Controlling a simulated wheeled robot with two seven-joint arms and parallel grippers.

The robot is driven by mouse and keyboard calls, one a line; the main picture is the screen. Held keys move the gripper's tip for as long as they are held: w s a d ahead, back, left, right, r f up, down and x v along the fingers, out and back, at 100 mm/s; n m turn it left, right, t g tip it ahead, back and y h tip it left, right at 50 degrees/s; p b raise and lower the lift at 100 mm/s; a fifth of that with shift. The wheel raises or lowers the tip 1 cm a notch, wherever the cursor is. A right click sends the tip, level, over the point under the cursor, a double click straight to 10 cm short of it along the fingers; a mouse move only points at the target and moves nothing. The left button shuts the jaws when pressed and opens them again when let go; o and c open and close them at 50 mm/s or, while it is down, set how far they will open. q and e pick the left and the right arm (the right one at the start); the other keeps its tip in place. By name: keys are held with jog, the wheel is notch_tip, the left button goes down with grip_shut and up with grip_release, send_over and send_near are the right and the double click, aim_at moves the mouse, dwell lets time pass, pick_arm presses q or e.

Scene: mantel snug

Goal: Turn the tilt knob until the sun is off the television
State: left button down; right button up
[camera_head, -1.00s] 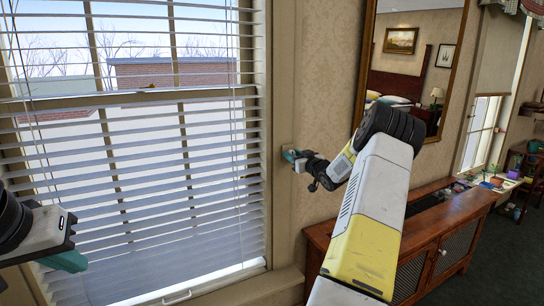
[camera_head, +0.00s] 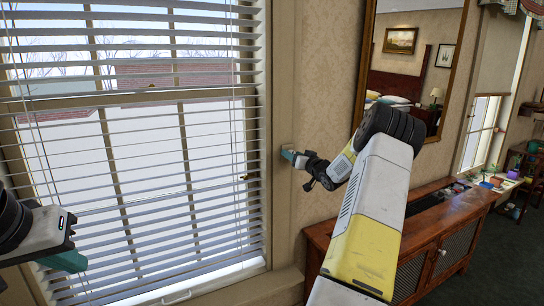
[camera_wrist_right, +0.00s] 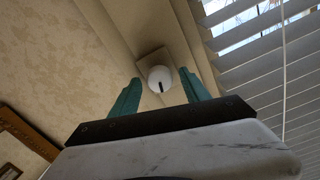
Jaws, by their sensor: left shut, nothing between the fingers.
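The tilt knob (camera_wrist_right: 160,79), round and white with a dark mark, sits on a plate on the window casing. My right gripper (camera_wrist_right: 161,80) has its two teal fingers apart, one on each side of the knob; gaps show between fingers and knob. In the head view my right gripper (camera_head: 289,156) is at the casing and mostly hides the knob. The blind (camera_head: 170,150) hangs over the window with its slats tilted fairly open. My left gripper (camera_head: 68,262) is shut and empty at the lower left, in front of the blind. No television is visible.
A wooden cabinet (camera_head: 435,235) stands below my right arm. A large mirror (camera_head: 412,50) hangs above it. A second window (camera_head: 481,130) and a shelf (camera_head: 522,180) with small items are at the far right.

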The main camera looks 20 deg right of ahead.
jog(key=shift+s, duration=0.1)
jog(key=s, duration=0.7)
jog(key=shift+s+d, duration=0.3)
